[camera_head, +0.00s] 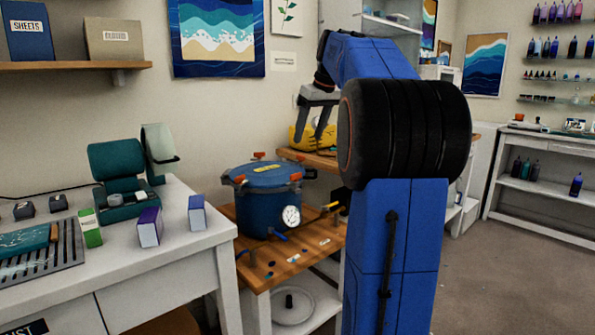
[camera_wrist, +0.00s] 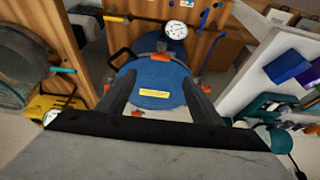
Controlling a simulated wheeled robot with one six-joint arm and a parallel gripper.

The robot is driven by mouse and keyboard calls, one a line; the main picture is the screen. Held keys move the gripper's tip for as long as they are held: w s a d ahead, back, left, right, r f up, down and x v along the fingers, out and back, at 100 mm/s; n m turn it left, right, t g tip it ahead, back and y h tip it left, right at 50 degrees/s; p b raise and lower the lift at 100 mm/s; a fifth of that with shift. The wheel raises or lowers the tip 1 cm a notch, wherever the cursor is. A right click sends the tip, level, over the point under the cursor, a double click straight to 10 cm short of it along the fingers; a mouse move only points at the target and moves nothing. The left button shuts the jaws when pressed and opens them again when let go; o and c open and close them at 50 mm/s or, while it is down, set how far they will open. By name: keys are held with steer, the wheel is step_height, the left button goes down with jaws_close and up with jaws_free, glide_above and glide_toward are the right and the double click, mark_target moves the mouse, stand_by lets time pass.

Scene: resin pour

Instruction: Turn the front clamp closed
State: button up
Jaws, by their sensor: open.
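A blue pressure pot (camera_head: 262,205) with a blue lid stands on a wooden-topped cart. Several orange clamps sit around the lid's rim, including one at the near left (camera_head: 240,179) and one at the right (camera_head: 297,176). In the wrist view, the lid (camera_wrist: 158,75) with its yellow label lies below, and an orange clamp (camera_wrist: 161,47) shows on the gauge side. I cannot tell whether each clamp is turned closed. My gripper (camera_head: 312,138) is open and empty, above and to the right of the pot, apart from it. In the wrist view its fingers (camera_wrist: 159,80) straddle the lid.
A round gauge (camera_head: 291,215) and a blue-handled valve project from the pot's front. The wooden cart top (camera_head: 320,232) holds small parts. A white table (camera_head: 175,245) with boxes and a green case stands close at left. A yellow object (camera_head: 302,137) stands behind.

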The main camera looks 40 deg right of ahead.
glide_toward(297, 182)
steer(key=w+f, duration=0.4)
steer(key=shift+f, duration=0.35)
steer(key=c, duration=1.1)
